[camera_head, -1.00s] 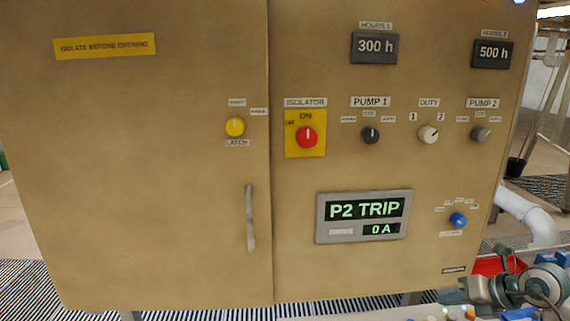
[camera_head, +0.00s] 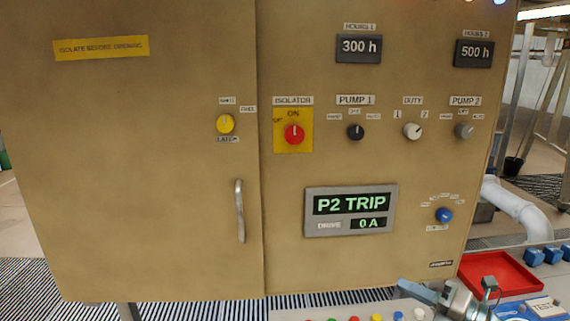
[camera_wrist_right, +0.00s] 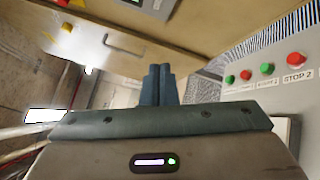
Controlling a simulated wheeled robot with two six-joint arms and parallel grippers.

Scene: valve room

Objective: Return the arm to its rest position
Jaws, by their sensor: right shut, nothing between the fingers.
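My right gripper (camera_head: 415,291) shows at the lower right of the head view, in front of the cabinet's bottom edge. In the right wrist view its two blue-grey fingers (camera_wrist_right: 157,84) are together with nothing between them. The fingers touch no knob or handle. My left gripper is not in view.
The tan cabinet (camera_head: 150,190) carries a handle (camera_head: 240,211), a red isolator knob (camera_head: 293,134), other knobs and a "P2 TRIP" display (camera_head: 351,211). A red tray (camera_head: 500,273) and blue blocks (camera_head: 535,257) are at right. A button panel (camera_wrist_right: 275,90) shows in the wrist view.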

